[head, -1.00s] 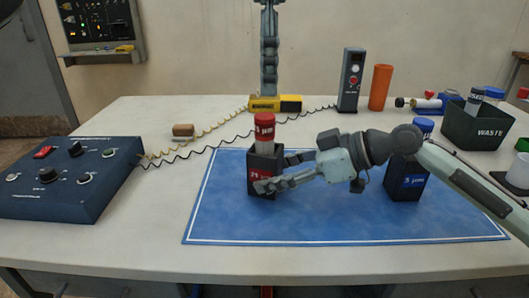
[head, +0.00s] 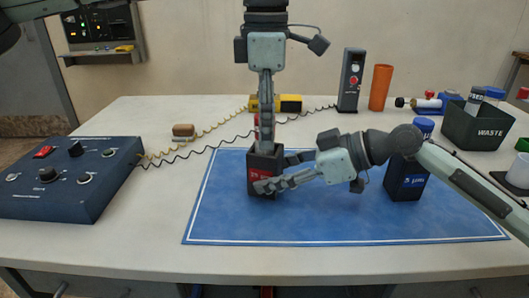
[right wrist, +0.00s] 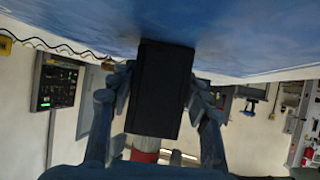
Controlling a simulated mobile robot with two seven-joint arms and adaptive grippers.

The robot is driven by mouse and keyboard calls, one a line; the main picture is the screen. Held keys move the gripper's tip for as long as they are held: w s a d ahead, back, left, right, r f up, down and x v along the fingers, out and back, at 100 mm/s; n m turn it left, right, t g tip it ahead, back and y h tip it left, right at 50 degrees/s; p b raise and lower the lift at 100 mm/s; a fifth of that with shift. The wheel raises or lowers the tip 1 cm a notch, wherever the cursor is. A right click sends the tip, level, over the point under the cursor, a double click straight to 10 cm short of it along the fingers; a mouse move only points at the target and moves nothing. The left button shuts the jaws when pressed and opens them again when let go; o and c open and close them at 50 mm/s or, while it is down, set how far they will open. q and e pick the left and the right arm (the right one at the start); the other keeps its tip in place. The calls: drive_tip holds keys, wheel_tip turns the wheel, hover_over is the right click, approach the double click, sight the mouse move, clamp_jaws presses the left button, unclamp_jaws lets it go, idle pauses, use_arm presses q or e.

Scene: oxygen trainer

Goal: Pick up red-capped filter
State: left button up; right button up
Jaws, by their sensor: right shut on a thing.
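The red-capped filter stands upright in a black holder with a red label (head: 262,172), on the blue mat. In the head view the filter is almost wholly hidden behind my left gripper (head: 266,141); a sliver of red shows beside its fingers. The right wrist view shows the filter's pale body and red band (right wrist: 145,156) beyond the black holder (right wrist: 160,88). My left gripper points straight down over the holder, its fingers edge-on, so their opening is hidden. My right gripper (head: 274,172) comes from the right and is shut on the black holder.
The blue mat (head: 330,220) is clear in front. A second black holder with a blue-capped filter (head: 406,180) stands right. A control box (head: 70,180) sits left, with cables across the back. A waste bin (head: 478,128), orange cylinder (head: 380,88) and grey device (head: 351,80) stand behind.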

use_arm(q)
clamp_jaws()
use_arm(e)
drive_tip(key=shift+f, duration=0.1)
use_arm(q)
wheel_tip(320, 180, up, 10)
drive_tip(key=shift+r, duration=0.1)
use_arm(e)
drive_tip(key=o, duration=0.9)
drive_tip(key=shift+o, duration=0.2)
